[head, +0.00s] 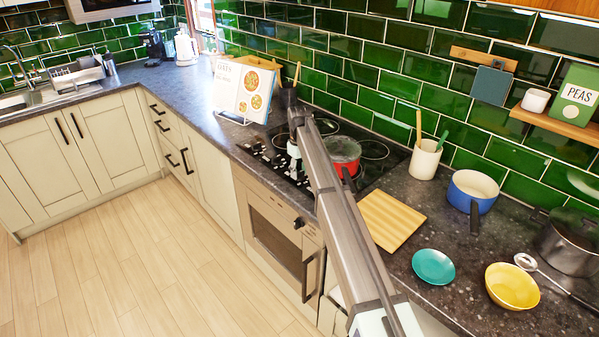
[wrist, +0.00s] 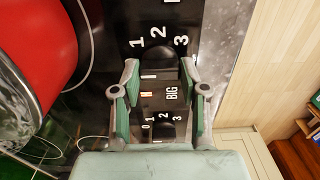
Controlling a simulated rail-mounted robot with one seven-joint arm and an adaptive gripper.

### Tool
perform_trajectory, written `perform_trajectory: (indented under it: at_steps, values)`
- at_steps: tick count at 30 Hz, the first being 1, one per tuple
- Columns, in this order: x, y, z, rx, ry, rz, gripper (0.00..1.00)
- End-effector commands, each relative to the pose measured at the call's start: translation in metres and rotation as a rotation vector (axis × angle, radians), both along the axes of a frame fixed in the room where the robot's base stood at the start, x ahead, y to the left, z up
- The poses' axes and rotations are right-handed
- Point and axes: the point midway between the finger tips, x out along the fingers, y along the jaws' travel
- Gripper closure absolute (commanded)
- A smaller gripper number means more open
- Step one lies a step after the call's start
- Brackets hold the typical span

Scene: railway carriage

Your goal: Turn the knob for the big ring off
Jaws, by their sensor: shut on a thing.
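In the wrist view my gripper (wrist: 160,70) has a fingertip on each side of a dark round knob (wrist: 158,58) and is shut on it. The numbers 1, 2 and 3 run round this knob. The label BIG (wrist: 171,95) is printed just below it in the picture, beside a lit orange-red mark (wrist: 146,95). Another dark knob (wrist: 166,131), numbered 0 to 3, lies nearer my palm, between the fingers. The held knob's pointer is not clear. In the head view my gripper (head: 293,152) is at the front of the black hob (head: 375,150), partly hidden by my arm.
A red pot (head: 345,158) stands on the hob behind my arm, and shows close on the left in the wrist view (wrist: 35,50). A recipe stand (head: 243,90) is left of the hob. A wooden board (head: 391,220) lies to the right.

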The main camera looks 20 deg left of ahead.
Motion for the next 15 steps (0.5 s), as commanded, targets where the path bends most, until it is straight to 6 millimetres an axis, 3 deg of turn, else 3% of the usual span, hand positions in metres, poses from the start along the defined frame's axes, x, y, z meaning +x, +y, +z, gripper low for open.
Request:
perform_trajectory:
  at_steps: [15]
  values:
    - [-0.0004, 0.0, -0.0008, 0.0, 0.001, 0.03, 0.91]
